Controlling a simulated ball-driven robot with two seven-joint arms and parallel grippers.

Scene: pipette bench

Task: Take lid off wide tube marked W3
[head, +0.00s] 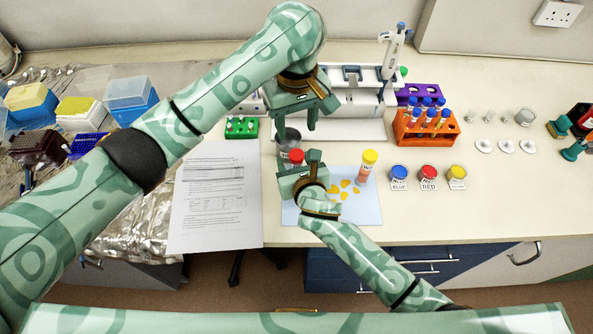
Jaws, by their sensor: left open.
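A tube with a red cap (296,156) shows between the fingers of my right gripper (297,160), which hides its lower part. I cannot tell whether those fingers touch it. My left gripper (297,124) is open above and just behind the red cap, fingers pointing down, apart from it. A wide tube with a yellow cap (369,157) stands upright on the right part of the pale blue mat (365,212). Its lid is on. I cannot read a W3 mark on either tube.
Yellow pieces (345,184) lie on the mat. Blue, red (428,172) and yellow jars stand to its right. An orange rack (425,130) of blue-capped tubes and a pipette stand (355,125) are behind. A paper sheet (215,200) lies left. A dark grey round object (290,135) is near the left gripper.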

